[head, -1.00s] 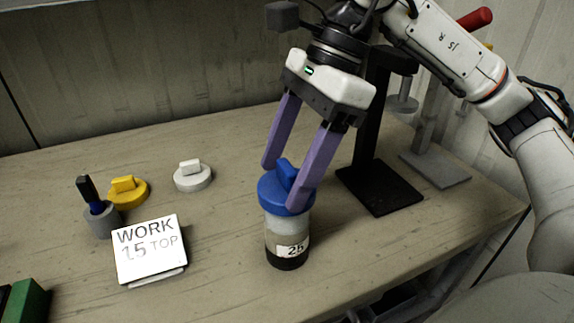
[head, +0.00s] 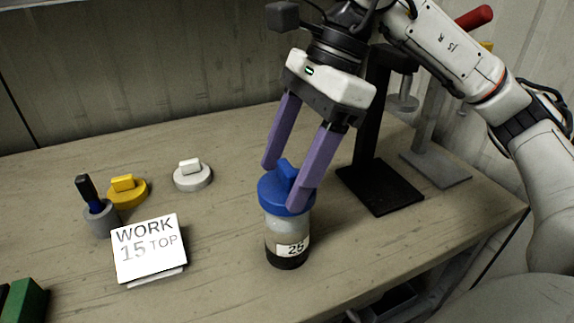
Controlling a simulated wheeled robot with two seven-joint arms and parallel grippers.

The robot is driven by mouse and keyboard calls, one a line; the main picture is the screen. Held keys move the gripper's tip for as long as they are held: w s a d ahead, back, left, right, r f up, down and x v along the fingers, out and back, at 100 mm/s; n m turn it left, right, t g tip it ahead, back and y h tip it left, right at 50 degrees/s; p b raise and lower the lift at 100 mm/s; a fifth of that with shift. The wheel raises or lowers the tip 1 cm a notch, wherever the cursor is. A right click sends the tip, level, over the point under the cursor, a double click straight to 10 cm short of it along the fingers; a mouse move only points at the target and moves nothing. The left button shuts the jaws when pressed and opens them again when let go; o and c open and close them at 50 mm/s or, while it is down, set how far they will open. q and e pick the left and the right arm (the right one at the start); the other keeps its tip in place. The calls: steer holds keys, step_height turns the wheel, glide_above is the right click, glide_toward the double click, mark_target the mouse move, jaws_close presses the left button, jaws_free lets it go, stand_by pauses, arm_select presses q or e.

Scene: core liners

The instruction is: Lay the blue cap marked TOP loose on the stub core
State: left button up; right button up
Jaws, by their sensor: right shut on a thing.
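The blue cap (head: 285,199) sits on top of the stub core (head: 287,236), a clear upright cylinder with a dark lower part and a label reading 25. Any TOP marking on the cap cannot be made out. My right gripper (head: 287,186) reaches down from above with its purple fingers on either side of the cap's raised grip, shut on it. Whether the cap rests fully on the core's rim cannot be told. My left gripper is not in view.
A black stand (head: 380,190) is close at right. A green block (head: 24,301) lies front left.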

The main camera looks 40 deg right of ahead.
steer(key=shift+f+b, duration=0.45)
stand_by(0.5)
steer(key=o, duration=1.4)
steer(key=shift+o, duration=0.2)
steer(key=shift+r, duration=0.15)
steer(key=shift+r+p, duration=2.9)
steer(key=shift+r, duration=0.55)
